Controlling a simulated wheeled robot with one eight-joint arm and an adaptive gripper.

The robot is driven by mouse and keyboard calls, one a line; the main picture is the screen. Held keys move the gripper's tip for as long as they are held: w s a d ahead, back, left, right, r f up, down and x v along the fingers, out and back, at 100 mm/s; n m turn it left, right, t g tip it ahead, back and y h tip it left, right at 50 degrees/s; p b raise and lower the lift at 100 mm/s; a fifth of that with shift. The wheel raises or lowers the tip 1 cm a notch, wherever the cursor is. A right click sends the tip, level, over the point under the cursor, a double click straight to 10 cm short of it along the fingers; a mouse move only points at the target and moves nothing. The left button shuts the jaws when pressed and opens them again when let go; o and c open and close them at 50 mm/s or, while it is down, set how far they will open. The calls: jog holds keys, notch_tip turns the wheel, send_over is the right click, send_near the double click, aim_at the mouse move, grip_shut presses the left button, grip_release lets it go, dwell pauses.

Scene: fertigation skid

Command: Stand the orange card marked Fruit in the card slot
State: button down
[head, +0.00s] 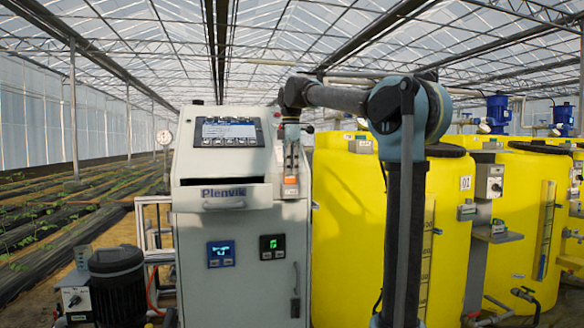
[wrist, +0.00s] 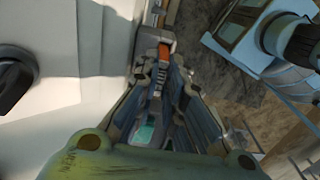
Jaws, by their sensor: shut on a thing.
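My gripper (head: 291,168) points down at the front right edge of the grey cabinet. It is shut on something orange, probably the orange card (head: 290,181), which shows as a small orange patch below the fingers. In the wrist view my gripper (wrist: 162,72) is seen along its fingers, with a narrow orange strip (wrist: 166,58) at the tips. The card's marking cannot be read. A pale piece lies just below the orange in the head view; I cannot tell whether it is the card slot or part of the card. No card slot can be made out clearly.
The grey Plenvik cabinet (head: 250,240) has a screen (head: 229,132), a protruding drawer front (head: 224,195) and a door handle. A black knob (wrist: 12,78) is close in the wrist view. Yellow tanks (head: 345,230) stand right, a dark motor (head: 117,288) lower left.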

jog(key=shift+f, duration=1)
jog(key=c, duration=1.6)
grip_release()
notch_tip(320, 180, up, 12)
jog(key=shift+f, duration=0.1)
